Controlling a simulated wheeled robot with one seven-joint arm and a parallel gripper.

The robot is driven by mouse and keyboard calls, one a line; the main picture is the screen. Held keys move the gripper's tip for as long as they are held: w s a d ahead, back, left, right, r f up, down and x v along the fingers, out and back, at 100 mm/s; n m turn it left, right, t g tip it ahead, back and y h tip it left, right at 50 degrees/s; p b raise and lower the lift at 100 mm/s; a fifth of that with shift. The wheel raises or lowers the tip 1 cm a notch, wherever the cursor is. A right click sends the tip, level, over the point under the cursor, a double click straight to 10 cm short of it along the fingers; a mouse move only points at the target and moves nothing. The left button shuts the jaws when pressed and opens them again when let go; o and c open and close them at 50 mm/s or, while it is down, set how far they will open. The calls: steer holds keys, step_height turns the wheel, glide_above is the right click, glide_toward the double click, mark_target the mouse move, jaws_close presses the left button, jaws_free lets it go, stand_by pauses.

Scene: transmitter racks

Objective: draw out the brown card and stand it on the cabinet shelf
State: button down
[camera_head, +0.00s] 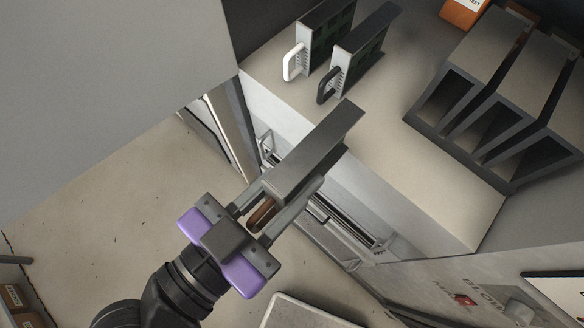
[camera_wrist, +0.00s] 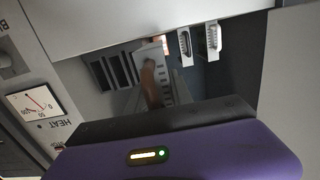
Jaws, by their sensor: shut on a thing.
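My gripper (camera_head: 252,212), with purple pads, is shut on the brown handle of the brown card (camera_head: 312,152) in the head view. The card is a grey slab held out in front of the fingers, off the shelf, its far end near the shelf's front edge. In the wrist view the brown card (camera_wrist: 151,75) shows its brown handle and slotted front plate. The cabinet shelf (camera_head: 400,150) is a pale flat surface beyond it. A card with a white handle (camera_head: 293,62) and one with a black handle (camera_head: 328,84) stand upright on the shelf.
A dark slotted rack (camera_head: 470,135) stands on the shelf at right. An orange box (camera_head: 463,12) is at the back. The shelf between the standing cards and the rack is bare. Below the shelf edge is an open cabinet front with rails (camera_head: 335,222). A grey panel (camera_head: 110,90) fills the upper left.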

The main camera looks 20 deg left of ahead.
steer(key=shift+r+b+x, duration=0.25)
steer(key=shift+b+x, duration=0.4)
steer(key=shift+x, duration=2.8)
steer(key=shift+r+b+x, duration=0.25)
steer(key=shift+b+x, duration=0.4)
steer(key=shift+x, duration=2.85)
steer(key=shift+r+b+x, duration=0.2)
steer(key=shift+b+x, duration=0.45)
steer(key=shift+x, duration=2.8)
steer(key=shift+w, duration=0.1)
steer(key=shift+f+b, duration=0.8)
steer(key=c, duration=1.1)
jaws_free()
steer(key=shift+o, duration=0.2)
steer(key=b+v, duration=0.1)
steer(key=v, duration=0.7)
